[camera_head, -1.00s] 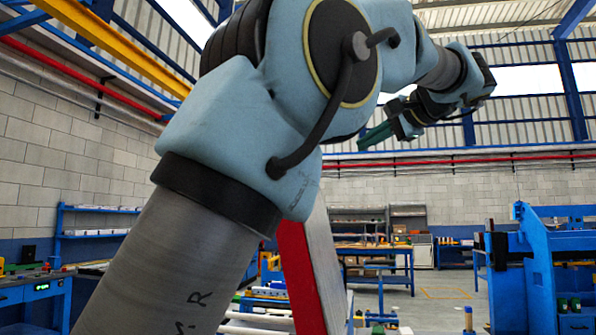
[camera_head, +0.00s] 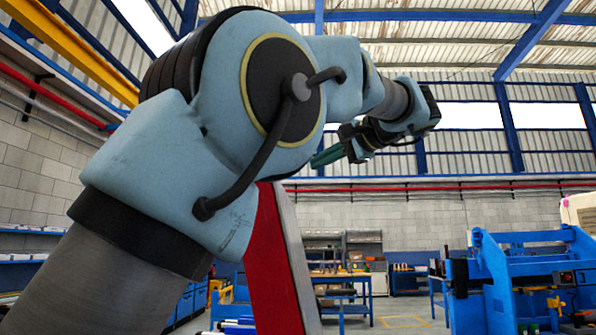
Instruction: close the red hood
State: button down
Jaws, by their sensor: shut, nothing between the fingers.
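The red hood (camera_head: 272,265) stands raised and steeply tilted at the lower middle. I see its red face and a pale grey edge along its right side. My arm's large joint hides its upper left part, and its bottom is cut off by the frame. My gripper (camera_head: 325,157) is up and to the right of the hood's visible top, with its green fingers pointing left and slightly down. The fingers are shut and empty. The gripper looks apart from the hood, but the distance in depth is hard to tell.
Blue machine frames (camera_head: 530,285) stand at the right. A blue workbench (camera_head: 345,283) and shelves (camera_head: 350,240) are at the back. A blue rack and bench parts show low behind my arm. The floor (camera_head: 400,318) between the hood and the machines looks clear.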

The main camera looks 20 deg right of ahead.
jog(key=p+x, duration=0.1)
jog(key=x, duration=0.2)
jog(key=a+p+x, duration=0.1)
jog(key=x, duration=0.3)
jog(key=a+p+x, duration=0.1)
jog(key=x, duration=0.3)
jog(key=shift+s+a, duration=0.1)
jog(key=shift+s, duration=0.25)
jog(key=shift+w+a+f, duration=0.25)
jog(key=shift+w+a, duration=0.05)
jog(key=shift+a, duration=0.15)
